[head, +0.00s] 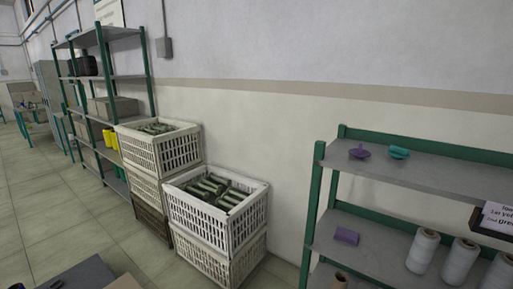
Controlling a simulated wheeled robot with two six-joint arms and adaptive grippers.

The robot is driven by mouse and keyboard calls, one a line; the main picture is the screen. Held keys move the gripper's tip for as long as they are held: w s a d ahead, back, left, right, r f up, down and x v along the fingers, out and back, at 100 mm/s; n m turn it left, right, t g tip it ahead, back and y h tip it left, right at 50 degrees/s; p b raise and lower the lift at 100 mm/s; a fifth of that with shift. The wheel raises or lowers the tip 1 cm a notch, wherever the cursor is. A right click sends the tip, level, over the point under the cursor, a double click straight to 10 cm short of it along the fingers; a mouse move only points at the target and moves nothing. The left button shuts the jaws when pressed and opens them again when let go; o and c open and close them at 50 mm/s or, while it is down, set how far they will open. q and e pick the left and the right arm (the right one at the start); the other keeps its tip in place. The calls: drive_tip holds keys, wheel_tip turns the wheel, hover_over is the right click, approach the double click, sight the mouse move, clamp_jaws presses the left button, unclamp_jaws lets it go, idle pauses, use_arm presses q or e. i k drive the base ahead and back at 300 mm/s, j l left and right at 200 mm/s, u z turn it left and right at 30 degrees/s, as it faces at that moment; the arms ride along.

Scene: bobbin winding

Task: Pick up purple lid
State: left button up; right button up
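A small round purple lid (359,153) lies on the top shelf of the green-framed rack at the right, near the shelf's left end. A teal lid (399,152) of similar shape lies a little to its right. A purple block-like object (347,236) sits on the shelf below. Neither of my grippers is in the head view, so I cannot see whether they are open or shut.
The right rack's top shelf (430,172) is mostly bare. White thread cones (422,250) and a sign (497,216) are lower right. Stacked white crates (250,225) stand left of the rack. Another green shelf unit (105,77) is farther left. Floor (60,215) is clear at left.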

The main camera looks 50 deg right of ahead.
sight(359, 153)
drive_tip(key=z, duration=2.5)
drive_tip(key=u, duration=2)
drive_tip(key=k+l, duration=0.85)
drive_tip(key=l, duration=0.1)
